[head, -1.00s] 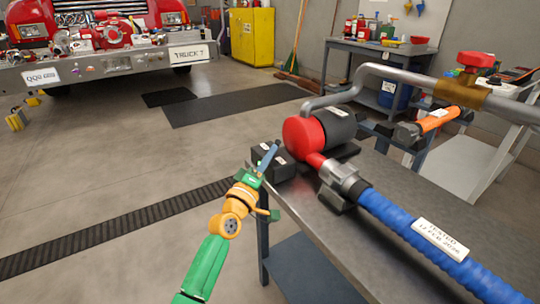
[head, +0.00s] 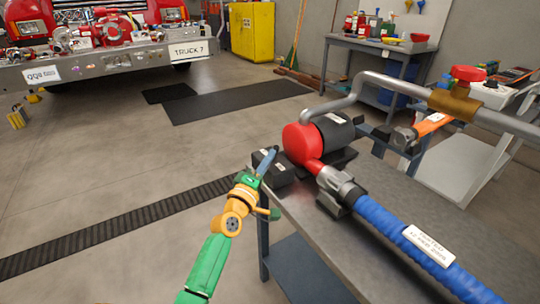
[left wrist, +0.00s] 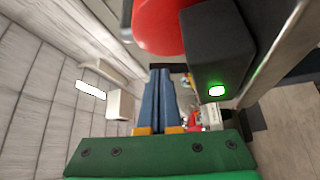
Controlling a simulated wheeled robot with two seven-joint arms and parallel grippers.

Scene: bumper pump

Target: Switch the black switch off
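A black box (head: 283,175) with small white labels sits on the near left corner of the grey metal table, beside the red-capped pump. In the left wrist view a black box (left wrist: 207,55) shows a lit green light (left wrist: 217,91) on its face. The switch's lever position cannot be made out. My left gripper (head: 271,153) is at the box's left side in the head view, its blue fingers pointing up. In the left wrist view the fingers (left wrist: 161,75) are together with nothing between them, left of the box. Contact cannot be told. My right gripper is not in view.
The black pump with a red cap (head: 302,143) stands just behind the box, joined to a blue hose (head: 400,225) and a grey pipe (head: 385,82). The metal table (head: 350,265) has bare room at its front. Open floor lies to the left.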

